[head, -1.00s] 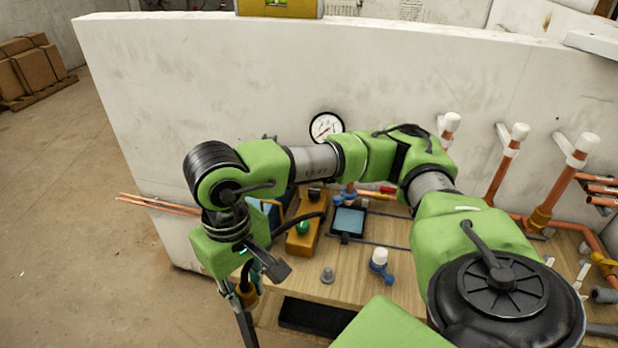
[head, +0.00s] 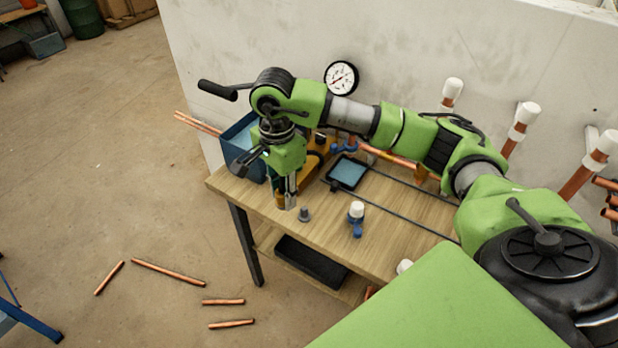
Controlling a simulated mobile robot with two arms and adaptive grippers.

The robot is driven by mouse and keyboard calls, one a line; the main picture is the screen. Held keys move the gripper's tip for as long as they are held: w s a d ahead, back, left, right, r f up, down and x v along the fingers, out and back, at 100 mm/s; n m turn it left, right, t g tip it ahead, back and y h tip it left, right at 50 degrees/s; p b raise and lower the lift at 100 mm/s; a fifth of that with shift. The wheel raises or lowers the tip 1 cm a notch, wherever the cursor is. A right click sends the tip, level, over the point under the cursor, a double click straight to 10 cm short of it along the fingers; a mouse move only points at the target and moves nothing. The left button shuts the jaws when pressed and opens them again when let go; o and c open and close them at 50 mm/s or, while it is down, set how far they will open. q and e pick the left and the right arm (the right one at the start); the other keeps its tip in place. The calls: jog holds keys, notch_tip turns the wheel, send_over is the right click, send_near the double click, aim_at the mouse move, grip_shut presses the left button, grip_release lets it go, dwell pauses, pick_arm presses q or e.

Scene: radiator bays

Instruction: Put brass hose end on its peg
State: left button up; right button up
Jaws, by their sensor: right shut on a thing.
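My right gripper (head: 290,203) points down over the front left part of the wooden workbench (head: 400,230), next to a blue bin. It is shut on a small brass-coloured piece, the brass hose end (head: 279,199), which is mostly hidden by the fingers and wrist. A short grey stub (head: 304,214) stands upright on the bench just right of the fingertips; I cannot tell whether it is the peg. My left gripper is not in view.
A blue bin (head: 238,138) stands at the bench's left end. A blue valve with a white cap (head: 356,216) and a dark tray (head: 347,172) are on the bench. Copper pipes rise at the right. A pressure gauge (head: 341,78) is at the wall. Loose copper pipes (head: 168,272) lie on the floor.

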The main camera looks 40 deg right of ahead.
aim_at(305, 208)
jog(key=w+d+f+m, duration=0.1)
jog(key=d+m, duration=0.1)
jog(key=m, duration=0.1)
jog(key=w+d+f+m, duration=0.1)
jog(key=d+f+m, duration=0.1)
jog(key=m, duration=0.1)
jog(key=w+d+f+m, duration=0.1)
jog(key=d+f+m, duration=0.1)
jog(key=d+m, duration=0.1)
jog(key=shift+f+m+p, duration=0.1)
jog(key=shift+m+p, duration=0.25)
jog(key=shift+m, duration=0.05)
jog(key=shift+d+f+m, duration=0.3)
jog(key=shift+d+m, duration=0.15)
jog(key=shift+m, duration=0.15)
jog(key=shift+a+f, duration=0.1)
jog(key=shift+f, duration=0.1)
jog(key=shift+f+b, duration=0.7)
jog(key=shift+f, duration=0.2)
jog(key=shift+f+b, duration=0.55)
jog(key=shift+f, duration=0.45)
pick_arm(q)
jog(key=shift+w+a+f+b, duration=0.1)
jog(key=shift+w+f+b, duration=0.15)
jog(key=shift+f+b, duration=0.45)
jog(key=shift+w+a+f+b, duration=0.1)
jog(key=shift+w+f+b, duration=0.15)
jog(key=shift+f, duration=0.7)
pick_arm(e)
jog(key=shift+f, duration=1.1)
